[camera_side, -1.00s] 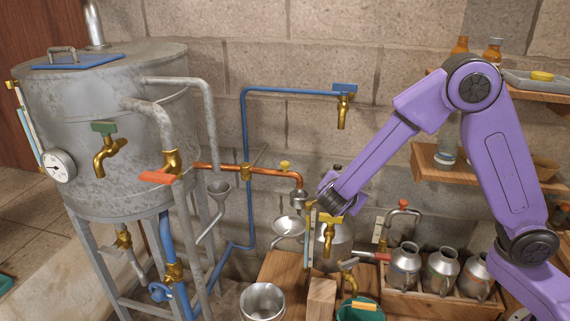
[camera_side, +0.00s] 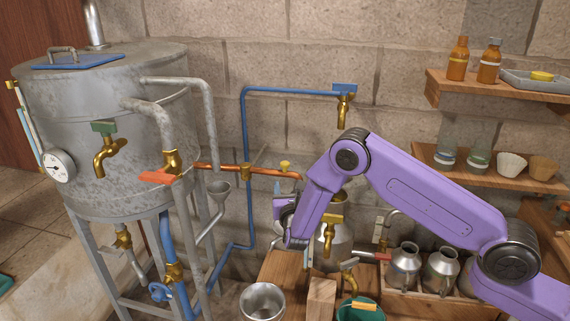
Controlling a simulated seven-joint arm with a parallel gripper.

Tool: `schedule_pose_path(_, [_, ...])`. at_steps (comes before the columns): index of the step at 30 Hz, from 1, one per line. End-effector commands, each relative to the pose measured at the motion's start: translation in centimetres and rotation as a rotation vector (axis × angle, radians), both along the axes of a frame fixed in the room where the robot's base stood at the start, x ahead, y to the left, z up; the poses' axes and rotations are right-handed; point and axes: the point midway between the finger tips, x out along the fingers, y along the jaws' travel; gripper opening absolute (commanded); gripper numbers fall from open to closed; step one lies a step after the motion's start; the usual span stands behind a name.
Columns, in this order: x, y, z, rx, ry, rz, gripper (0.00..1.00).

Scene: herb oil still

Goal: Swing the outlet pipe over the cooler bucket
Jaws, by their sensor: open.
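A copper pipe (camera_side: 222,168) runs right from the grey still (camera_side: 110,130), past a brass fitting, and goes behind my arm. I cannot tell for certain whether it is the outlet pipe. A steel bucket (camera_side: 262,302) stands at the bottom centre, and a green bucket (camera_side: 358,313) with an orange handle is to its right. Which is the cooler bucket is unclear. My gripper (camera_side: 283,205) is open, near the right end of the copper pipe and above the wooden stand. Its fingers are small and partly hidden, and I cannot tell whether it touches anything.
A blue pipe (camera_side: 290,91) with a brass tap hangs on the wall above. A brass tap (camera_side: 331,228) stands close to my forearm. Metal jugs (camera_side: 440,268) sit in a crate at the right, below shelves with bottles.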

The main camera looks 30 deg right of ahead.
Motion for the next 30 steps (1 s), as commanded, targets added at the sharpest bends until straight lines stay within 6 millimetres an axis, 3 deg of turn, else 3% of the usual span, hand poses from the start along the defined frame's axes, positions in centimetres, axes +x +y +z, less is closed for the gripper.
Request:
schedule_pose_path(15, [8.0, -4.4, 0.0, 0.000, -0.001, -0.003, 0.57])
schedule_pose_path(24, [11.3, -6.1, 0.0, 0.001, 0.000, -0.003, 0.57])
schedule_pose_path(30, [12.6, -6.8, 0.0, 0.000, 0.001, -0.002, 0.57])
